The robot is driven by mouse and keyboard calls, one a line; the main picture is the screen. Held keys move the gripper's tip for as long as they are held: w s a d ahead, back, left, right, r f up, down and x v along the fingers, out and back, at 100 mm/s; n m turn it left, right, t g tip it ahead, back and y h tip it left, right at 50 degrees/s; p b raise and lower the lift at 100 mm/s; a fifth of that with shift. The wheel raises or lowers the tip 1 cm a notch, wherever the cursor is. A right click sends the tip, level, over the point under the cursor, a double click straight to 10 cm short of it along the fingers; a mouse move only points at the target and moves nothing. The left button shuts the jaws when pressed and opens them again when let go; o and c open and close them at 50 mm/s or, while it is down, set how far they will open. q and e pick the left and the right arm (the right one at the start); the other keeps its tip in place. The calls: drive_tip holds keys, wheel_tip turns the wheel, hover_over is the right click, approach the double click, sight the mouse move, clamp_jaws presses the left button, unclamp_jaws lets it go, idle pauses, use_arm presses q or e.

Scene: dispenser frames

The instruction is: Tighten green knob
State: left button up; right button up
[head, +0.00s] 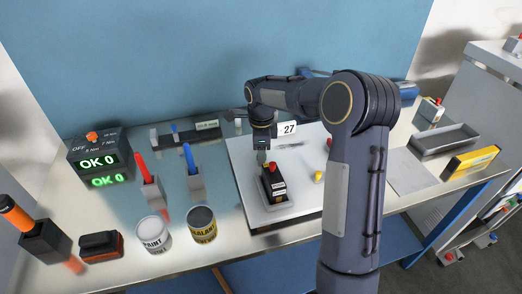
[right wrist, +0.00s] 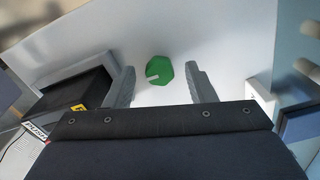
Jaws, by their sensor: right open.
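The green knob (right wrist: 165,67) is a faceted disc with a white mark on its face, on a pale panel. It shows in the right wrist view between and just beyond my fingertips, with free space on both sides. In the head view I cannot make it out, as my right arm and hand cover that part. My right gripper (head: 262,152) points down over the white panel (head: 246,172), open and empty. Its two grey fingers also show in the right wrist view (right wrist: 159,76). My left gripper is not in view.
A black box with a red top (head: 273,186) stands on the panel, close to the gripper. A paint can (head: 153,236), a sealant can (head: 203,224) and an OK 0 display (head: 98,160) are on the left. A grey tray (head: 444,138) is on the right.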

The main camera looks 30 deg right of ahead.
drive_tip(key=shift+f, duration=0.1)
drive_tip(key=c, duration=1)
